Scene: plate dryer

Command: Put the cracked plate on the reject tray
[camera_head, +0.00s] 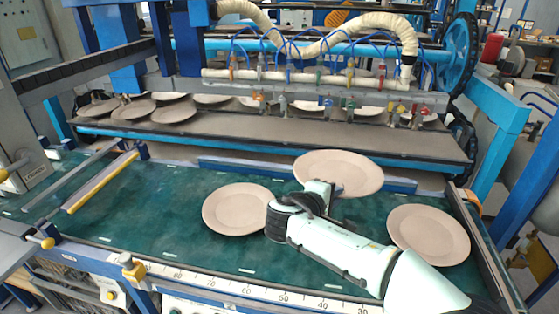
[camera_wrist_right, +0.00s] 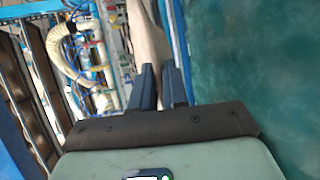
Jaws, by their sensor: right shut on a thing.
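My right gripper (camera_head: 321,188) is shut on the near rim of a beige plate (camera_head: 340,170) at the back of the green belt. In the right wrist view the plate (camera_wrist_right: 148,42) shows edge-on beyond the two dark fingers (camera_wrist_right: 161,75). Two more beige plates lie on the belt, one left of my gripper (camera_head: 237,209) and one to the right (camera_head: 428,234). I cannot make out a crack on any plate. I cannot pick out a reject tray in either view. My left gripper is out of view.
The green belt (camera_head: 150,215) has free room at the left. Behind it stands the dryer line with several plates on a grey belt (camera_head: 290,128), under hoses and nozzles (camera_head: 330,78). Yellow-tipped rails (camera_head: 103,183) cross the belt's left end. A ruler edge (camera_head: 240,290) runs along the front.

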